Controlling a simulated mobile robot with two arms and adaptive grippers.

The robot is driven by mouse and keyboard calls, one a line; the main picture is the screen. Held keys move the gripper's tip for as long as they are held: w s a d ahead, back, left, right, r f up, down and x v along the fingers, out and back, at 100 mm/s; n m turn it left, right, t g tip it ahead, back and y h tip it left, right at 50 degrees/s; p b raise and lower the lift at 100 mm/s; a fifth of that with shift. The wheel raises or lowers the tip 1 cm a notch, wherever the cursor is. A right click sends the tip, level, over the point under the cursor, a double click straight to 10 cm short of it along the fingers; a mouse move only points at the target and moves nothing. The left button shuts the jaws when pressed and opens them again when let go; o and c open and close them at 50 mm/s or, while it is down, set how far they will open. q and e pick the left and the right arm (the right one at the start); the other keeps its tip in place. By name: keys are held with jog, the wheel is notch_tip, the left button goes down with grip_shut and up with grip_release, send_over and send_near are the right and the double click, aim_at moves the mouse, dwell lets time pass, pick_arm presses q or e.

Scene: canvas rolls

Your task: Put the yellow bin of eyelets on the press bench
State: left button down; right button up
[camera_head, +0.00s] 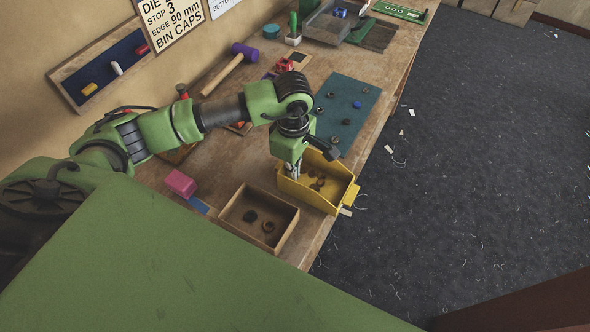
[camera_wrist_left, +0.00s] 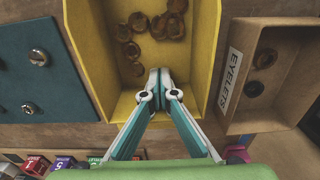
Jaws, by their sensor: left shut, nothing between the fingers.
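The yellow bin (camera_head: 333,189) sits on the wooden bench (camera_head: 222,157) by its front edge, with several brown ring-like pieces inside. It also shows in the left wrist view (camera_wrist_left: 88,48). My left gripper (camera_head: 292,174) points down at the bin's back left side. In the left wrist view its fingertips (camera_wrist_left: 159,76) are together, over the bin's inside, with nothing seen between them. Whether they touch the bin is unclear. A label reading EYELETS (camera_wrist_left: 230,80) is on the brown open box (camera_wrist_left: 299,80) beside the bin. My right gripper is not in view.
The brown box (camera_head: 233,208) stands close to the yellow bin, toward the bottom left. A teal mat (camera_head: 357,98) with small parts lies beyond the bin. A purple mallet (camera_head: 240,57) and a pink block (camera_head: 180,184) lie toward the wall. Dark floor (camera_head: 460,170) is right of the bench.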

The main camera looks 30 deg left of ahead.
aim_at(275, 164)
pick_arm(q)
jog(key=a+b, duration=0.4)
jog(key=shift+w+a+f, duration=0.1)
jog(key=shift+a+f, duration=0.05)
jog(key=shift+f, duration=0.05)
jog(key=shift+a+r, duration=0.2)
jog(key=shift+a, duration=0.2)
jog(key=shift+d, duration=0.15)
